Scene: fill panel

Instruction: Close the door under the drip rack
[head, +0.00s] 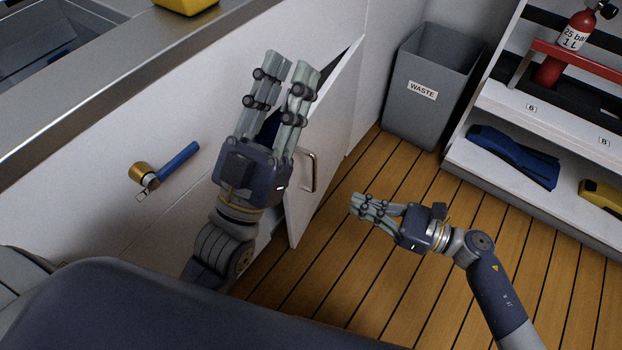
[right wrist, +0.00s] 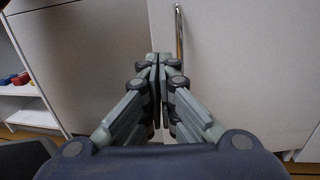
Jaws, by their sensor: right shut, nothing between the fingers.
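The white door (head: 332,130) under the counter stands ajar, swung out from the cabinet front, with a dark gap along its top edge. Its metal bar handle (head: 314,172) is on the outer face. My left gripper (head: 293,62) is over the door's near upper part, its two fingers slightly apart with nothing seen between them; it hides part of the door and opening. My right gripper (head: 357,204) is shut and empty, to the right of the door, pointing at it. In the right wrist view its fingertips (right wrist: 160,60) overlap the door panel (right wrist: 235,70) beside the handle (right wrist: 179,35).
A blue lever with a brass fitting (head: 178,160) sticks out of the cabinet front to the left. A grey waste bin (head: 415,115) stands behind the door. A shelf (head: 500,180) is at the right. The wooden floor between is clear.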

